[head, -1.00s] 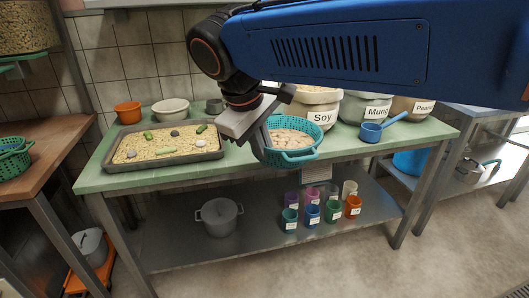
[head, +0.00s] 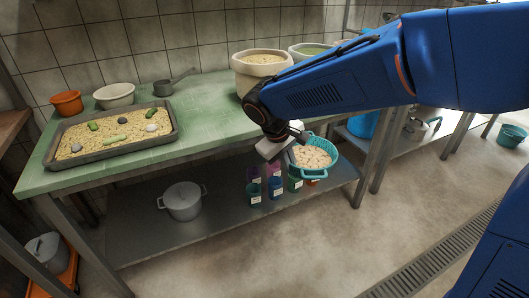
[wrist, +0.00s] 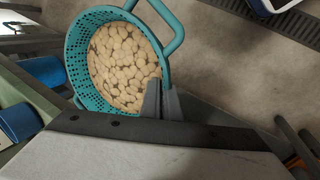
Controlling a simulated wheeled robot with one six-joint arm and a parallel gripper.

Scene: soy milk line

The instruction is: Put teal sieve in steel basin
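The teal sieve (head: 322,170) is round and perforated, with loop handles, and holds pale beans. It hangs in the air in front of the green table's right front edge. My gripper (head: 294,143) is shut on its rim at the left side in the head view. The wrist view shows the fingers (wrist: 161,100) pinching the rim of the sieve (wrist: 82,88), which stays roughly level. A shallow steel vessel (head: 416,130) stands on a low shelf at the right in the head view. I cannot tell whether it is the steel basin.
The green table (head: 205,97) bears a bean tray (head: 108,154) and a large tub (head: 258,72). Several coloured cups and a lidded pot (head: 183,201) are on its lower shelf. A teal bucket (head: 511,136) stands far right. The floor (head: 330,245) in front is clear.

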